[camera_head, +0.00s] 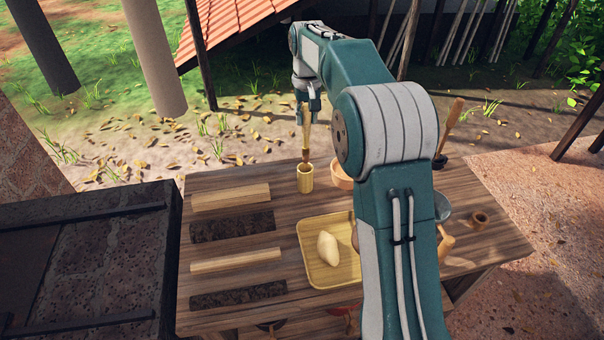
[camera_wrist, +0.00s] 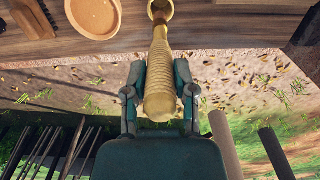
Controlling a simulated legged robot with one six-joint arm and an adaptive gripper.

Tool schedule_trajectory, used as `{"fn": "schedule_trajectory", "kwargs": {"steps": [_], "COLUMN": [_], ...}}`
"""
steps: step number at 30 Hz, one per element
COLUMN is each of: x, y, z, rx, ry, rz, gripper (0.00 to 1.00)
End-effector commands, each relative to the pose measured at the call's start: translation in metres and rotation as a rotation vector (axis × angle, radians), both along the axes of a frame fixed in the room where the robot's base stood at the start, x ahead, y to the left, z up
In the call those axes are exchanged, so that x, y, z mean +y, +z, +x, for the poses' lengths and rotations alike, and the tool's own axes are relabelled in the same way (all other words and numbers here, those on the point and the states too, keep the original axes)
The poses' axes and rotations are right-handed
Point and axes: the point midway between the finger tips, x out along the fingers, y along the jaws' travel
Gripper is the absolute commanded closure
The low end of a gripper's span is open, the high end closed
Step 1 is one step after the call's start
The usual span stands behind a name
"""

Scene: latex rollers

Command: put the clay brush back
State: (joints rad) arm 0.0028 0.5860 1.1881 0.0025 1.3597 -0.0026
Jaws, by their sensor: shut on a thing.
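The clay brush (camera_head: 305,136) hangs upright, handle up, in my gripper (camera_head: 307,112). Its lower end is at the mouth of a small yellow bamboo-like cup (camera_head: 305,180) at the table's back edge. In the wrist view the brush's ridged handle (camera_wrist: 159,75) is between the two fingers of my gripper (camera_wrist: 160,92), which is shut on it. The brush's far end overlaps the cup's rim (camera_wrist: 150,12) there. How deep the tip sits in the cup is hidden.
A terracotta bowl (camera_head: 341,177) stands right of the cup, partly behind my arm. A yellow tray (camera_head: 312,275) holds a pale lump (camera_head: 327,247). Wooden strips (camera_head: 231,197) and dark strips (camera_head: 232,225) lie left. A small brown cup (camera_head: 480,219) stands at the right.

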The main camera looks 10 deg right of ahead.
Motion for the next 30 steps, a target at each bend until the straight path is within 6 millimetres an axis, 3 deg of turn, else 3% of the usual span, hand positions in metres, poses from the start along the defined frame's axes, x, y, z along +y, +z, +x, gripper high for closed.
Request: {"fn": "schedule_trajectory", "kwargs": {"steps": [9, 21, 30], "x": [0.001, 0.001, 0.001], "y": [-0.052, -0.098, -0.101], "z": [0.000, 0.000, 0.000], "rx": [0.004, 0.004, 0.001], "ry": [0.001, 0.001, 0.001], "rz": [-0.001, -0.001, -0.001], "gripper": [1.00, 1.00, 1.00]}}
